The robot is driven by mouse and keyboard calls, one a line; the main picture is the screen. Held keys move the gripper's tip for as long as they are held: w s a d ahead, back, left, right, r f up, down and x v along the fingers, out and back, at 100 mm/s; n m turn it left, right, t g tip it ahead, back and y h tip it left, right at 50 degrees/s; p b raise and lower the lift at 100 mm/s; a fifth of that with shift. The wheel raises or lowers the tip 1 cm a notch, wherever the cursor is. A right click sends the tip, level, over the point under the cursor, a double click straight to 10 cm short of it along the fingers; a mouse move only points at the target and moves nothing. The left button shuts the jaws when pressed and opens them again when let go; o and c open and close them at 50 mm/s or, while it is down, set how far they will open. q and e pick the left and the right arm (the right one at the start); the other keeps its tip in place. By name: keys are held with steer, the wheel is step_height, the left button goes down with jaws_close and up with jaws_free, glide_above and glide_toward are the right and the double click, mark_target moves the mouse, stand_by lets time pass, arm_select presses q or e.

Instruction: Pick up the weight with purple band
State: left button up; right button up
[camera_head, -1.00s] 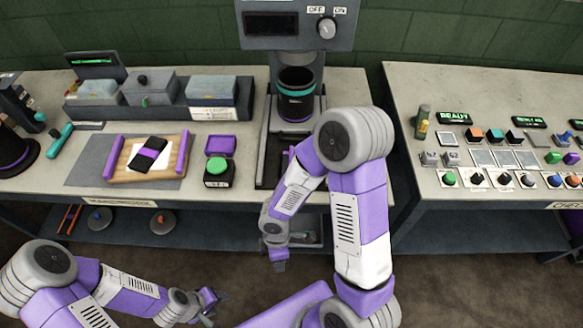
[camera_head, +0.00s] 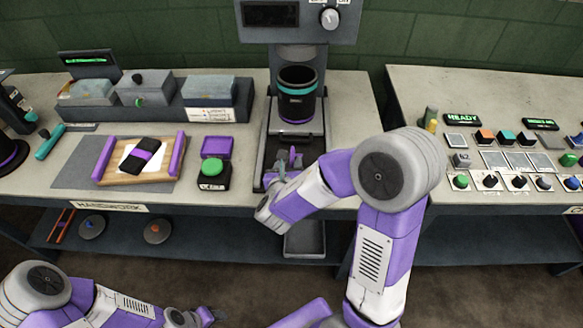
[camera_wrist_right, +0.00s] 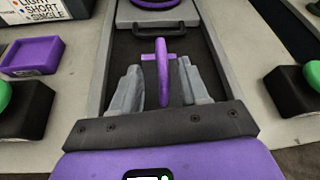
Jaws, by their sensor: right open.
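A black cylinder with a teal band (camera_head: 297,96) stands in the press (camera_head: 297,28). A green button box (camera_head: 212,172) and purple tray (camera_head: 216,147) sit left of the press. A control panel table (camera_head: 410,90) stands right. Discs (camera_head: 157,231) lie on the lower shelf.

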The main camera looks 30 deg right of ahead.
mark_target(291, 159)
steer(key=b+x, duration=0.1)
steer(key=x, duration=0.4)
steer(key=shift+d, duration=0.15)
steer(key=shift+r, duration=0.1)
jaws_close()
stand_by(1.0)
